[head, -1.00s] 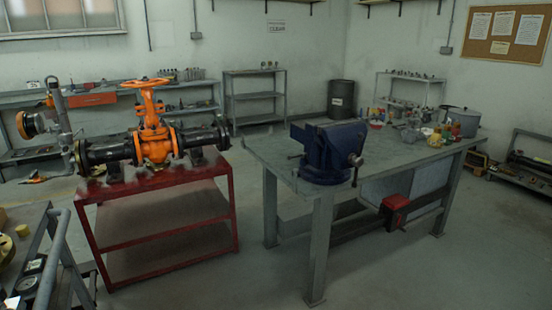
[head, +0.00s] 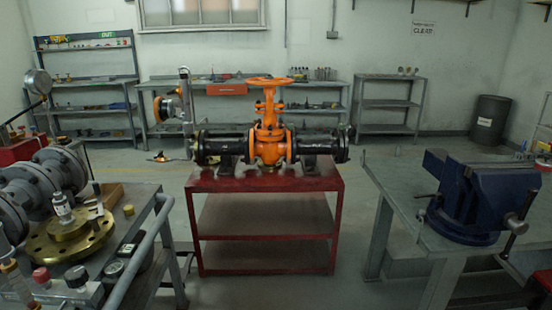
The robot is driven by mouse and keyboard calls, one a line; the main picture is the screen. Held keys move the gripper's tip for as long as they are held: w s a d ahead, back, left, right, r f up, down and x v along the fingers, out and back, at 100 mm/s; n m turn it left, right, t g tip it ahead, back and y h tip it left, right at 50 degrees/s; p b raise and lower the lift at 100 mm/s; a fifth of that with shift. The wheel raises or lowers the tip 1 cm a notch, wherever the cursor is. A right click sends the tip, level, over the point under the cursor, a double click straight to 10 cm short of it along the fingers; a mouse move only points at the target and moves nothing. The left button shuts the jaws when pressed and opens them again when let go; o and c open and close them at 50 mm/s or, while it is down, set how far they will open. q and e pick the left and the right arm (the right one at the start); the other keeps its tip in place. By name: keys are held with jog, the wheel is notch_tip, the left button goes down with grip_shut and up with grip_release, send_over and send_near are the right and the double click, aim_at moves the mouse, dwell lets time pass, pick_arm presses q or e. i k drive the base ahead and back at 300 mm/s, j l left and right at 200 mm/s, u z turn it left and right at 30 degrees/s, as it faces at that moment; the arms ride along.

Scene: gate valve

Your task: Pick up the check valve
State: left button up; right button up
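I cannot say for certain which thing is the check valve. A grey flanged metal body (head: 62,170) lies on the cart at the left edge, and the frame cuts part of this grey assembly off. An orange gate valve (head: 268,140) with a handwheel on top sits between black flanged pipes (head: 222,145) on a red stand (head: 265,184). Neither of my grippers shows in the head view.
The left cart (head: 148,228) also carries a brass flange (head: 70,238), gauges and small fittings. A workbench (head: 395,185) with a blue vise (head: 480,200) stands at right. Shelves (head: 390,103) and a dark drum (head: 487,122) line the back. Floor shows between cart, stand and bench.

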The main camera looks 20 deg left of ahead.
aim_at(62, 208)
jog(key=i+u, duration=0.2)
jog(key=u, duration=0.2)
jog(key=i+l+u, duration=0.1)
jog(key=u, duration=0.35)
jog(key=i+l+u, duration=0.15)
jog(key=u, duration=0.25)
jog(key=i+l+u, duration=0.2)
jog(key=u, duration=0.2)
jog(key=i+l+u, duration=0.1)
jog(key=l+u, duration=0.15)
jog(key=u, duration=0.15)
jog(key=i+l+u, duration=0.15)
jog(key=u, duration=0.25)
jog(key=i+l+u, duration=0.15)
jog(key=l+u, duration=0.45)
jog(key=u, duration=0.2)
jog(key=i+l+u, duration=0.1)
jog(key=l+u, duration=0.3)
